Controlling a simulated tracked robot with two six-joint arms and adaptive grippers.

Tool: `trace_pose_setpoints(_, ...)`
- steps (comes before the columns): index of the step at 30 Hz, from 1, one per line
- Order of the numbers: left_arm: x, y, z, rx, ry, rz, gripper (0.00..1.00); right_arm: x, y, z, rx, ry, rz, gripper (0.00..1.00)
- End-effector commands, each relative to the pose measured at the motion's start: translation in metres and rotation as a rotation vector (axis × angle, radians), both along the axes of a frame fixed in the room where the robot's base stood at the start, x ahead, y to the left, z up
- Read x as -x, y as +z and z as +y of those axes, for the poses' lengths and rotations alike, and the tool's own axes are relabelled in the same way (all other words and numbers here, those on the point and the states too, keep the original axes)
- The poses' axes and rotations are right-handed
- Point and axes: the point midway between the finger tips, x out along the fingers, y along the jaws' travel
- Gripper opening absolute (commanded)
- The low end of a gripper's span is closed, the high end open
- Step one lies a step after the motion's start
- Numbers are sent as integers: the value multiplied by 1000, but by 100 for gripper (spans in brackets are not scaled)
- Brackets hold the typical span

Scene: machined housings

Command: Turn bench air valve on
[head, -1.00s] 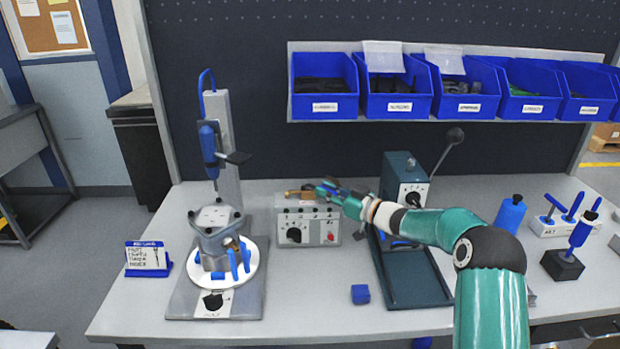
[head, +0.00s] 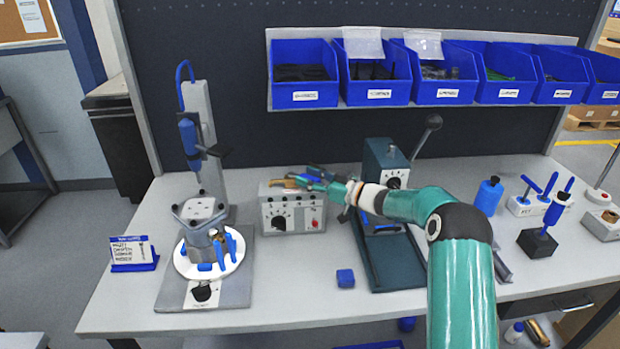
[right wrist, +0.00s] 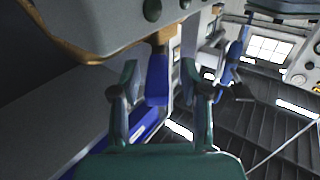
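The air valve is a brass body (head: 292,183) at the top back of a grey control box (head: 270,195). Its blue lever (right wrist: 157,78) hangs from a brass fitting (right wrist: 161,38) in the right wrist view. My right gripper (head: 316,180) reaches in from the right, over the box top. In the wrist view its two fingers (right wrist: 158,105) stand apart on either side of the lever, with a visible gap on each side. In the head view the fingers partly cover the valve and lever. My left gripper is in neither view.
The box front has a black knob (head: 279,223) and a red button (head: 315,224). A fixture with a round white plate (head: 185,266) stands left. A blue cube (head: 345,278) lies in front.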

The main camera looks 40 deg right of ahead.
Motion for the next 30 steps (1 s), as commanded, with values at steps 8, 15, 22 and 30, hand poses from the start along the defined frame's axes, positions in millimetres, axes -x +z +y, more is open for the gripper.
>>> trace_pose_setpoints(8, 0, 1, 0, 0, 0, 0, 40, 5, -1, -4, 1, -3, 3, 45)
trace_pose_setpoints(15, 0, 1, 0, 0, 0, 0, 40, 37, -2, -18, 0, -6, 4, 45)
trace_pose_setpoints(22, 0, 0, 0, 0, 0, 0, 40, 80, -2, -35, 1, -6, 4, 45)
trace_pose_setpoints(30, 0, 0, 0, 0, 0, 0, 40, 109, -2, -46, 1, -3, 2, 45)
